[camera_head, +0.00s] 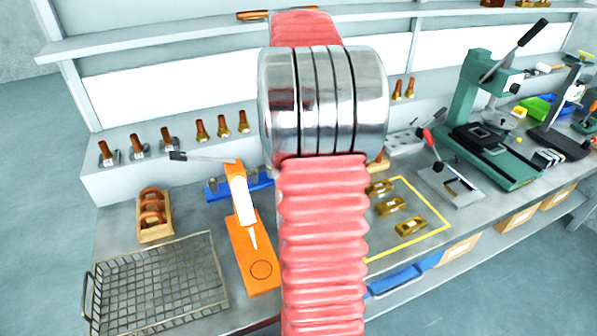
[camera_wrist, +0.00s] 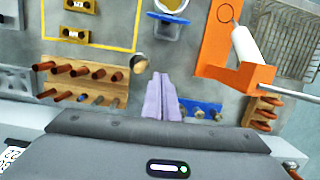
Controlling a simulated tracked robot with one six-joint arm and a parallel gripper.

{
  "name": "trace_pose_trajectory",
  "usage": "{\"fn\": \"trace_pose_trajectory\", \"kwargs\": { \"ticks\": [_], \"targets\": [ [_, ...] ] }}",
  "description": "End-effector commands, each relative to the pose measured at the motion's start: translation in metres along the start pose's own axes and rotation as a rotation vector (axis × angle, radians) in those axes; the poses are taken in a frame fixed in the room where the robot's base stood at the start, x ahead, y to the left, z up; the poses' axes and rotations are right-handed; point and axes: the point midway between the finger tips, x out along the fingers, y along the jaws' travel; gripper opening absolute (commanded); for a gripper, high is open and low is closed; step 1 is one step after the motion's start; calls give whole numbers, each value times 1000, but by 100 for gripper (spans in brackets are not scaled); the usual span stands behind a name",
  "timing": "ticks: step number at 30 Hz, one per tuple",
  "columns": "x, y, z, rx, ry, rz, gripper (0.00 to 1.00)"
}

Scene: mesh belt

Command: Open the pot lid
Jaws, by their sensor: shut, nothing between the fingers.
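No pot lid can be made out for certain. In the wrist view, a round blue-rimmed vessel with a yellowish inside (camera_wrist: 170,6) is cut off by the top edge; it may be the pot, and I cannot tell how its lid stands. My gripper (camera_wrist: 160,76) shows in the wrist view with its pale purple fingers together and empty, pointing toward the bench below that vessel in the picture. A small round wooden knob (camera_wrist: 140,62) is just left of the fingertips. In the head view my own arm covers the middle of the bench and hides the gripper.
An orange stand with a white tube (camera_head: 257,262) is left of my arm, near a wire basket (camera_head: 103,295). A yellow outline (camera_head: 432,206) holds brass parts. A green press (camera_head: 480,110) stands right. A wooden rack (camera_wrist: 85,92) is near my fingers.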

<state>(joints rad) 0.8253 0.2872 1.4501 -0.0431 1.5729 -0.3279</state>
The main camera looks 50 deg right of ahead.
Motion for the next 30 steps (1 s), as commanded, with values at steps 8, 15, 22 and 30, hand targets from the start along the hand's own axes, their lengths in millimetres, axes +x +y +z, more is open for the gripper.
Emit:
{"fn": "trace_pose_trajectory", "kwargs": {
  "ticks": [8,15,22,30],
  "targets": [
    [0,6,2,12,-1,-2,0],
    [9,6,3,14,-3,-3,0],
    [37,7,4,15,-4,-4,0],
    [79,7,4,16,-3,-4,0]
  ]
}}
